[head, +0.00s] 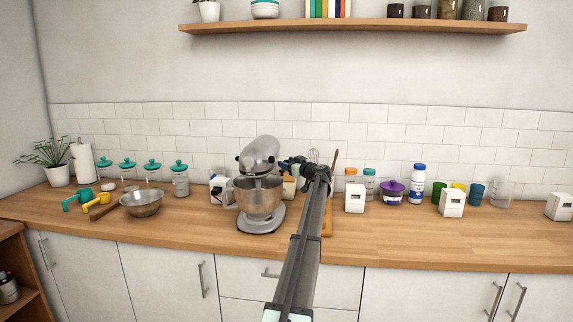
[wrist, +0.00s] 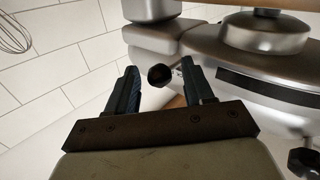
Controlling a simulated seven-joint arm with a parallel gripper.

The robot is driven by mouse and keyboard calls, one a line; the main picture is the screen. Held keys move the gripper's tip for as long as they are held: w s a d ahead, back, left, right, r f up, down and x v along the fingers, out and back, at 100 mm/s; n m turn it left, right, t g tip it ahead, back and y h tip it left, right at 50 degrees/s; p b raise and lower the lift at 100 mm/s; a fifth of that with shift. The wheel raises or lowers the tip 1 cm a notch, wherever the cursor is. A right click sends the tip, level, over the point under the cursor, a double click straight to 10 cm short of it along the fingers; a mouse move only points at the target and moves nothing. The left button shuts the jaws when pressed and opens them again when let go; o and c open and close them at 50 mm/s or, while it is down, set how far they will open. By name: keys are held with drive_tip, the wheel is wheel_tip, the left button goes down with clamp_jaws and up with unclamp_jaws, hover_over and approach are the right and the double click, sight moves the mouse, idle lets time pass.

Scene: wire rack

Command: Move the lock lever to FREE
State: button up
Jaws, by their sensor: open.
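The stand mixer (head: 260,155) is silver-grey, with its metal bowl (head: 259,197) on its base. In the wrist view, the mixer's grey body (wrist: 212,48) fills the upper right. A short black round knob (wrist: 160,75), which looks like the end of the lock lever, sticks out from the body. My gripper (wrist: 159,68) is open, and the knob appears between its two dark fingers. I cannot tell whether either finger touches it. In the head view my gripper (head: 288,163) is at the right side of the mixer. The lever's FREE marking is not readable.
A second black knob (wrist: 303,162) shows at lower right in the wrist view. A whisk (wrist: 14,34) stands near the tiled wall. A white box (head: 355,198) and jars stand right of my arm. The counter front (head: 420,240) is clear.

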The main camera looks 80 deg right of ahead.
drive_tip(key=shift+w+d, duration=0.45)
clamp_jaws()
idle(0.3)
